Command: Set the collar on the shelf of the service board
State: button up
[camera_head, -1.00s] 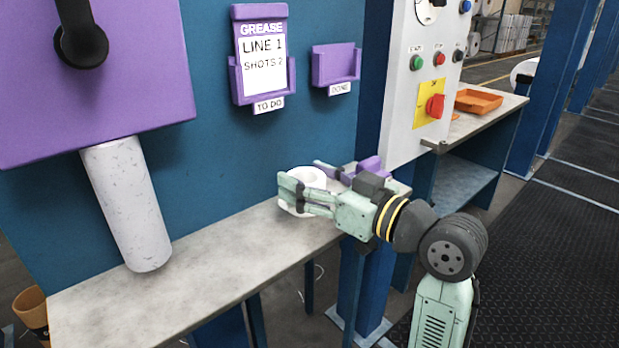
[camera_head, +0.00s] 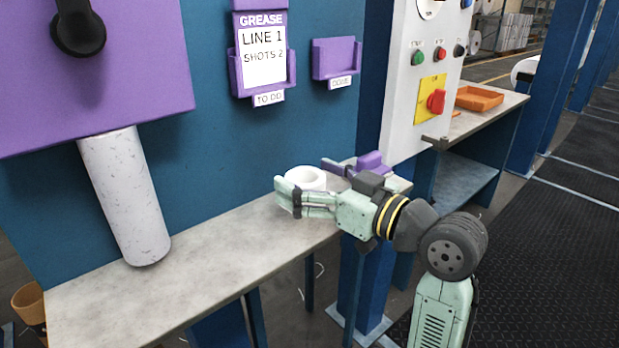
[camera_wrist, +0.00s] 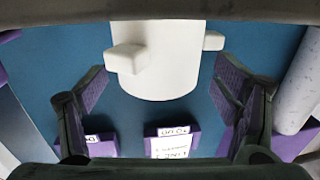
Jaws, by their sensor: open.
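The white collar (camera_head: 306,178) stands at the right end of the grey shelf (camera_head: 190,250) of the blue service board (camera_head: 205,155). In the wrist view the collar (camera_wrist: 160,75) is a smooth white cylinder with two blocky lugs. My gripper (camera_head: 287,194) is open at the collar and partly hides it in the head view. In the wrist view its two fingers stand on either side of the collar, with gaps showing. The collar's base is hidden, so I cannot tell whether it touches the shelf.
A speckled white cylinder (camera_head: 125,200) hangs under a purple box (camera_head: 90,100) at left. Purple card holders (camera_head: 264,60) are on the board. The middle of the shelf is clear.

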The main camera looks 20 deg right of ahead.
jog(key=v, duration=1.2)
